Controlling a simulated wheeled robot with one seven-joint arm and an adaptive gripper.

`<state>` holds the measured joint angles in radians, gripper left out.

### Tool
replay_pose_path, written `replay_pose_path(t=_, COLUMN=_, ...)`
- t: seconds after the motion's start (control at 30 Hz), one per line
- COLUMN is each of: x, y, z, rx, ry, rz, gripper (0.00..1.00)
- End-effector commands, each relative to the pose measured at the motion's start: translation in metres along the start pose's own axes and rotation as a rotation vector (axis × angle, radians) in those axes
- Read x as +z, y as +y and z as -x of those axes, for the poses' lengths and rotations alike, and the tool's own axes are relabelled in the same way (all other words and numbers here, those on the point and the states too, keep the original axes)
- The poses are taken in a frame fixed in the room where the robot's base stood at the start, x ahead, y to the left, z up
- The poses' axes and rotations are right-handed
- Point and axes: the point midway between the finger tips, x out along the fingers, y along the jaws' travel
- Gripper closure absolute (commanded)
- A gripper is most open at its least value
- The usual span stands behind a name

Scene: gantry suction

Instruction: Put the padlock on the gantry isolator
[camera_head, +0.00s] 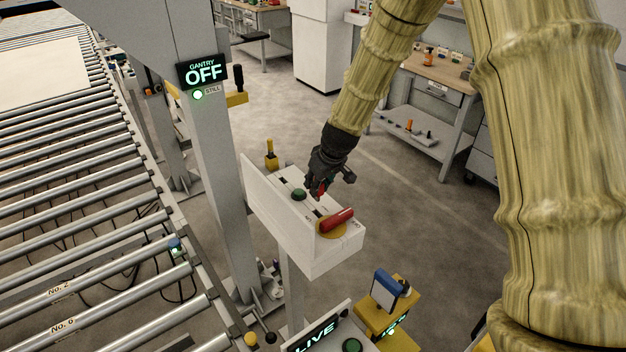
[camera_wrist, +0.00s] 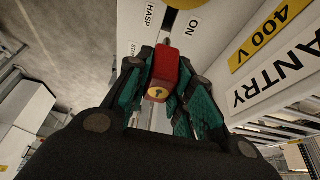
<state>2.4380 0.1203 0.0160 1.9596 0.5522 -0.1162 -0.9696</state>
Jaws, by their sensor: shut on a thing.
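The red padlock (camera_wrist: 168,68) is between the teal fingers of my gripper (camera_wrist: 168,82), its keyhole face towards the wrist camera. My gripper (camera_head: 321,188) is shut on it, just above the white control box (camera_head: 331,262); a little red of the padlock (camera_head: 319,185) shows there. The gantry isolator is a red handle (camera_head: 337,219) on a yellow disc on that box, just in front of my gripper. In the wrist view the edge of the yellow disc (camera_wrist: 186,3) lies beyond the padlock, near labels HASP and ON. I cannot tell whether the shackle touches the hasp.
A green button (camera_head: 299,195) and a yellow-based lever (camera_head: 271,156) are by the box. The gantry sign (camera_head: 203,72) reads OFF, with a lit lamp marked STILL. A roller conveyor (camera_head: 90,200) runs along the left. A LIVE panel (camera_head: 318,330) stands below.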

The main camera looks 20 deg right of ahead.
Motion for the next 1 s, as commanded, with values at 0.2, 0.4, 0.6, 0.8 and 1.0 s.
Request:
replay_pose_path(t=0.2, x=-0.005, y=0.005, z=-0.008, rx=-0.003, ry=-0.008, rz=-0.001, gripper=1.0)
replay_pose_path(t=0.4, x=-0.006, y=0.005, z=-0.028, rx=-0.007, ry=-0.016, rz=0.002, gripper=1.0)
replay_pose_path(t=0.6, x=0.001, y=0.004, z=-0.044, rx=-0.008, ry=-0.015, rz=0.0, gripper=1.0)
replay_pose_path(t=0.8, x=0.004, y=0.004, z=-0.053, rx=-0.007, ry=-0.015, rz=0.001, gripper=1.0)
replay_pose_path(t=1.0, x=0.003, y=0.005, z=-0.054, rx=-0.007, ry=-0.016, rz=0.0, gripper=1.0)
